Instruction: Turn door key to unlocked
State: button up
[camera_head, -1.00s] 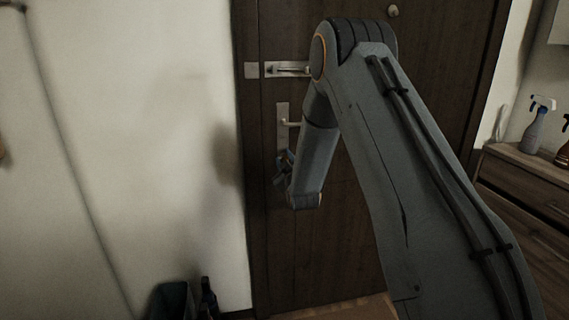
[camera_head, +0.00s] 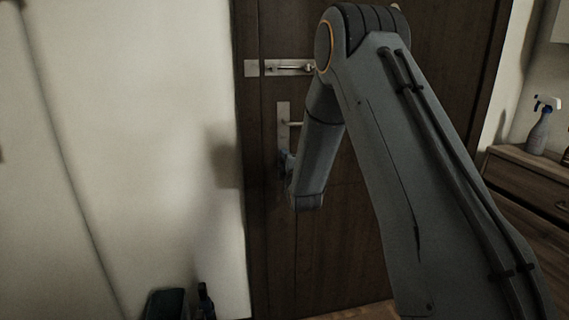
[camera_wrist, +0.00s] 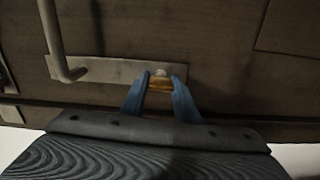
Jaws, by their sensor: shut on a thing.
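The dark wooden door (camera_head: 350,240) fills the middle of the head view. Its lock plate (camera_head: 283,113) carries a lever handle (camera_head: 294,123), and my arm covers part of it. In the wrist view the plate (camera_wrist: 110,69) runs sideways with the handle (camera_wrist: 55,40) at its left. A brass-coloured key (camera_wrist: 160,84) sits at the plate's right end. My gripper (camera_wrist: 160,85) is shut on the key, with blue fingers on either side of it. In the head view my gripper (camera_head: 284,162) is at the plate's lower end, and the key is hidden there.
A slide bolt (camera_head: 288,68) is mounted above the lock plate. A wooden dresser (camera_head: 525,185) with a spray bottle (camera_head: 540,125) stands at the right. A dark bin (camera_head: 166,304) and a bottle (camera_head: 206,300) stand on the floor at lower left.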

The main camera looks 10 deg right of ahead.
jog(key=shift+n, duration=0.5)
jog(key=o, duration=1)
jog(key=shift+o, duration=0.2)
jog(key=shift+s, duration=0.1)
jog(key=s+b, duration=0.1)
jog(key=s, duration=0.6)
jog(key=shift+s, duration=0.35)
